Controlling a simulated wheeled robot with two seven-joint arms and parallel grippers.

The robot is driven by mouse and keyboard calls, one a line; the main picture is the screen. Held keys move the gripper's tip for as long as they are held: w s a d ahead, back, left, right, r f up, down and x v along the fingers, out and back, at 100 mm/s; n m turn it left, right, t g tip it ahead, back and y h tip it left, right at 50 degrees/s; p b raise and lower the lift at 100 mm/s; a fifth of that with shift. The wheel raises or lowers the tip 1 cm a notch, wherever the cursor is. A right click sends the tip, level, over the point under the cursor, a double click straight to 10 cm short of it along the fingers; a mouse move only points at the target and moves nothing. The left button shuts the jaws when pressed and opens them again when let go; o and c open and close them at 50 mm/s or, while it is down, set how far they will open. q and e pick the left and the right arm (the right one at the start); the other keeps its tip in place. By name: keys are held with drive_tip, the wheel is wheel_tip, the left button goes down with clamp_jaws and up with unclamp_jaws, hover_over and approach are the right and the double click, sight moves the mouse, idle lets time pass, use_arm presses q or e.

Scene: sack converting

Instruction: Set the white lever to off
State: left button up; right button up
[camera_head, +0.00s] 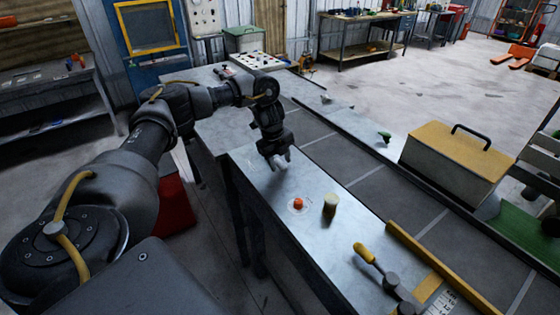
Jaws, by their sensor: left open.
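A small whitish piece (326,98) stands on the far rail of the conveyor. It may be the white lever, but it is too small to tell its setting. My left gripper (279,163) is open and points down, low over the grey metal bench top (250,162). Pale grey-white shapes show at its fingertips. I cannot tell whether they are only the fingers or also part of a white lever between them. My right gripper is not in view.
A yellow-handled lever (365,253) lies towards the front. A green piece (384,136) and a yellow box (457,162) with a black handle are beyond the conveyor belt (385,188).

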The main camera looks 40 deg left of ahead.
use_arm(q)
drive_tip(key=shift+f, duration=0.4)
clamp_jaws()
